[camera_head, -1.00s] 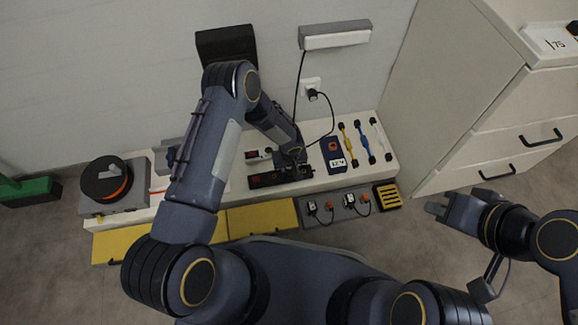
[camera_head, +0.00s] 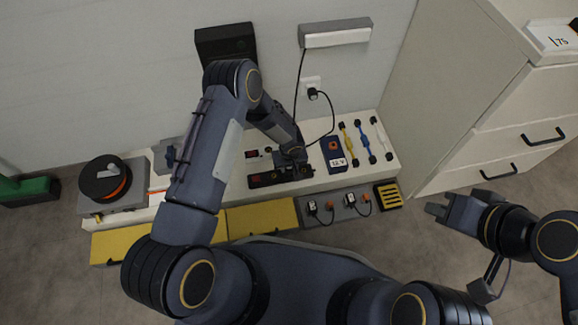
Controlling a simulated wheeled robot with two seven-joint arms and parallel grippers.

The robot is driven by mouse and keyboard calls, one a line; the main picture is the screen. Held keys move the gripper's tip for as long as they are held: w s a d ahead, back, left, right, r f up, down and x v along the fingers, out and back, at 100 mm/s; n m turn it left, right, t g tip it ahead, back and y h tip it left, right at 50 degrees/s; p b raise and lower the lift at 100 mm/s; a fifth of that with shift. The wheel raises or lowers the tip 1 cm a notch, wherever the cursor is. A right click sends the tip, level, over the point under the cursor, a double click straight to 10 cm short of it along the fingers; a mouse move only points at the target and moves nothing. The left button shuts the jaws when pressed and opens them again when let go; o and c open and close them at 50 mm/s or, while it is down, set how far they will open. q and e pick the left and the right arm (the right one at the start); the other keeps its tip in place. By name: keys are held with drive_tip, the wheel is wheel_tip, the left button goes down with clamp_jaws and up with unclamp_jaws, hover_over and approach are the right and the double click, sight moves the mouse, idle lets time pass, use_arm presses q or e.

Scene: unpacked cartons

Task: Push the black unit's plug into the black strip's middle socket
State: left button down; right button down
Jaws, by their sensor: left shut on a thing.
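The black strip (camera_head: 264,181) lies along the front of the white bench top, with red marks near its left end. Its right part, with the middle socket, is partly covered by my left gripper. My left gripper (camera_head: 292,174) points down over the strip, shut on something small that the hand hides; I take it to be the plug. I cannot tell whether the plug is in a socket or above it. A black unit (camera_head: 226,42) is on the wall behind my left arm. My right gripper (camera_head: 438,211) hangs empty over the floor at the right; its finger gap is unclear.
A grey-white wall unit (camera_head: 336,38) has a cable hanging down. A black plug (camera_head: 313,94) sits in the wall socket. A blue device (camera_head: 334,154) and coloured leads stand right of the strip. A grey plate (camera_head: 337,205) with small plugs is in front. A cabinet (camera_head: 475,130) bounds the right.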

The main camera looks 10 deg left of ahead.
sight(290, 169)
use_arm(q)
drive_tip(key=shift+f+b, duration=0.25)
drive_tip(key=shift+b, duration=0.1)
idle(0.4)
drive_tip(key=c, duration=1)
unclamp_jaws()
drive_tip(key=r+p, duration=0.1)
drive_tip(key=r, duration=0.1)
drive_tip(key=r+p, duration=0.1)
drive_tip(key=r, duration=0.1)
drive_tip(key=r+p, duration=0.1)
drive_tip(key=r, duration=0.2)
drive_tip(key=shift+s+d, duration=0.15)
drive_tip(key=shift+s, duration=0.2)
drive_tip(key=shift+r, duration=0.4)
drive_tip(key=shift+r, duration=0.1)
